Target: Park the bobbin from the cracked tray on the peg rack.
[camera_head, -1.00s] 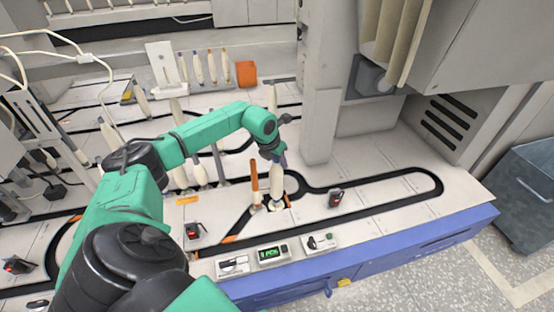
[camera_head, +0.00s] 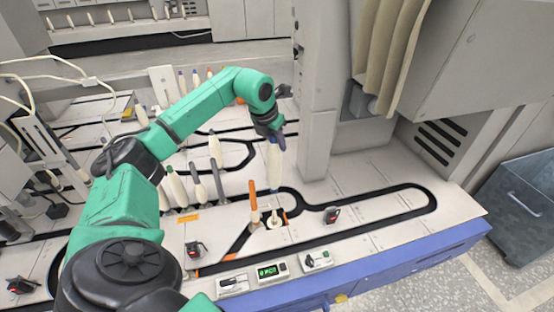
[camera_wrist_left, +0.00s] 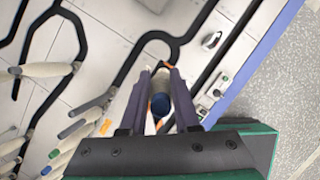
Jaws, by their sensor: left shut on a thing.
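My left gripper (camera_head: 275,138) is shut on a cream bobbin (camera_head: 274,165) and holds it upright in the air. The left wrist view shows its two fingers (camera_wrist_left: 166,95) on either side of the bobbin, whose blue end (camera_wrist_left: 160,103) faces the camera. An orange-brown rod (camera_head: 254,203) stands beside the tray. Behind the arm, an upright row of bobbins (camera_head: 196,80) is partly hidden; I cannot tell whether it is the peg rack. My right gripper is out of view.
Several bobbins (camera_head: 197,185) stand tilted left of the held one. A grey column (camera_head: 318,110) rises close on the right. Black-and-red blocks (camera_head: 332,215) and control boxes (camera_head: 274,270) lie towards the front edge. The table right of the tray is mostly clear.

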